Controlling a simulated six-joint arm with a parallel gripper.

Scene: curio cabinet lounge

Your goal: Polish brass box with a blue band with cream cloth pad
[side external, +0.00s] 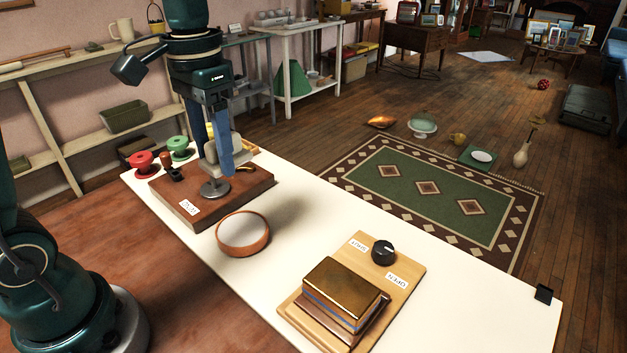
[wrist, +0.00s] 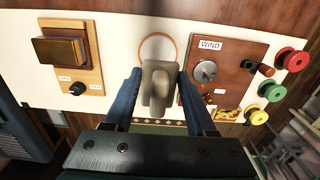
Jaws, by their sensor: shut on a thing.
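The brass box with a blue band (side external: 343,288) sits on a wooden board at the near end of the white table; its brass top also shows at upper left in the wrist view (wrist: 58,48). My gripper (side external: 220,160) is above the dark wooden board at the table's far end, away from the box. It is shut on a grey-cream pad with a raised grip (wrist: 157,88), seen between the blue fingers in the wrist view. In the side view the fingers partly hide the pad (side external: 211,152). Its underside is hidden.
A round terracotta dish with a pale inside (side external: 243,233) stands between the boards. The dark board (side external: 200,205) carries a metal disc and a label; red and green spools (side external: 180,148) stand beside it. A black knob (side external: 383,252) is behind the box. Bare table lies right of the box's board.

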